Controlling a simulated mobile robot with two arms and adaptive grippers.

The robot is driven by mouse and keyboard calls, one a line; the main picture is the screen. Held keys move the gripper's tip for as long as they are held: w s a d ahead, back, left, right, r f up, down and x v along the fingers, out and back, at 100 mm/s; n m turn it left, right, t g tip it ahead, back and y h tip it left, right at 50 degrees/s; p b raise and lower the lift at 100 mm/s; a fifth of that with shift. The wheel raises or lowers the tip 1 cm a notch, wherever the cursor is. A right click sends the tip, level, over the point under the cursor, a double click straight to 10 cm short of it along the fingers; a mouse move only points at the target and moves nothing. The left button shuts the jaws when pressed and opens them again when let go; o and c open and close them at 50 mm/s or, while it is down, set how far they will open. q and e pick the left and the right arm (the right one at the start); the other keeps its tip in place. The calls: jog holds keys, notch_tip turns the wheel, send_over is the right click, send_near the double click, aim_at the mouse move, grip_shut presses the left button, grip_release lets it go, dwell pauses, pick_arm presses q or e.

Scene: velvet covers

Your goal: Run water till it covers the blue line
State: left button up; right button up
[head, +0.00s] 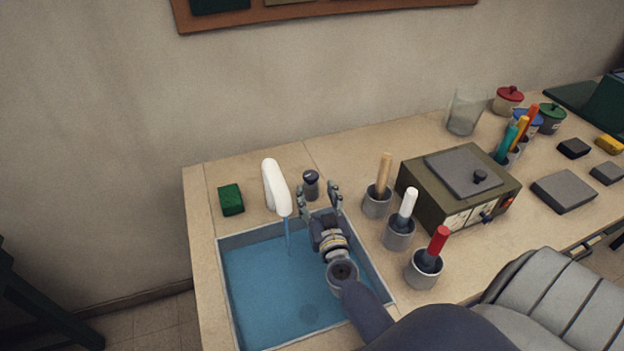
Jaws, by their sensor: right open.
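A sink (248,233) is set into the counter's left end. Blue water (265,285) appears to fill its bottom, with a dark round patch showing through near the front. A white spout (276,188) stands at the back edge, and a thin blue stream (288,238) falls from it into the sink. A dark tap knob (311,182) stands right of the spout. My right gripper (319,194) is open, its fingertips near the knob on either side; contact cannot be told. I cannot make out a separate blue line. My left gripper is out of view.
A green sponge (231,199) lies left of the spout. Pots with wooden, white and red handles (424,270) stand close to the right of my right arm. A dark green box-shaped device (460,188) and a glass beaker (464,112) are farther right.

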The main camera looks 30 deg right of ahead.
aim_at(313, 181)
jog(key=x, duration=0.6)
jog(key=c, duration=1.1)
